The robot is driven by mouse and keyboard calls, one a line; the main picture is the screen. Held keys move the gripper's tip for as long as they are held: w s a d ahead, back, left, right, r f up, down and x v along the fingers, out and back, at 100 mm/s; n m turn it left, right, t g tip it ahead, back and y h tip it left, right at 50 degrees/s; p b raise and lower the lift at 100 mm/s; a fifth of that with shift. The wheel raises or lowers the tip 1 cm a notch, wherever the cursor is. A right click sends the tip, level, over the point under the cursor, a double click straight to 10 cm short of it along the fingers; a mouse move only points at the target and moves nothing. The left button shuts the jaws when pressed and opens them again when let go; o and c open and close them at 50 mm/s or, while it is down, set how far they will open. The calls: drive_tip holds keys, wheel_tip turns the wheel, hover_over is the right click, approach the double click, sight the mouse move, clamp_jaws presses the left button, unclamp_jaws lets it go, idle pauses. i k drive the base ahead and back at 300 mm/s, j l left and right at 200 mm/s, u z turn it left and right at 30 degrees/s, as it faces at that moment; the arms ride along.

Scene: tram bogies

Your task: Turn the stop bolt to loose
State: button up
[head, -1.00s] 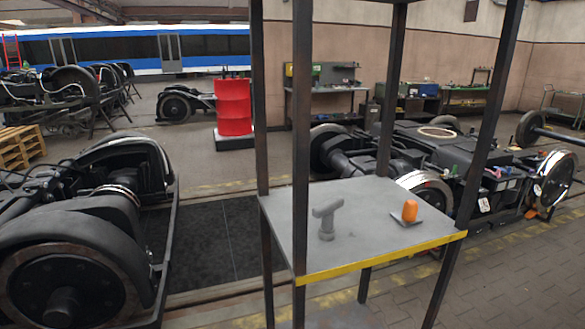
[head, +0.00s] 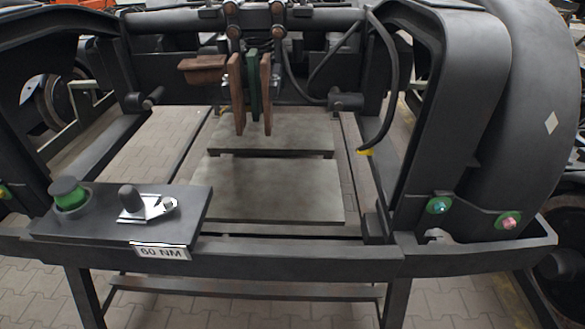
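No part in view is marked as the stop bolt, so I cannot tell which one it is. On the left, a dark shelf plate (head: 110,226) carries a dark-capped green knob (head: 69,195) and a silver bracket (head: 148,207) with a dark upright peg and a small nut-like end. A "60 NM" label (head: 160,251) hangs at its front edge. My gripper is not in view.
A black bogie frame surrounds an open middle with grey plates (head: 270,188). Brown and green upright pads (head: 253,88) hang above them. A black hose (head: 392,75) with a yellow tip hangs at right. A front rail (head: 300,257) runs across the near side, with paved floor below.

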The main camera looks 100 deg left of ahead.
sight(168, 206)
drive_tip(key=u, duration=3)
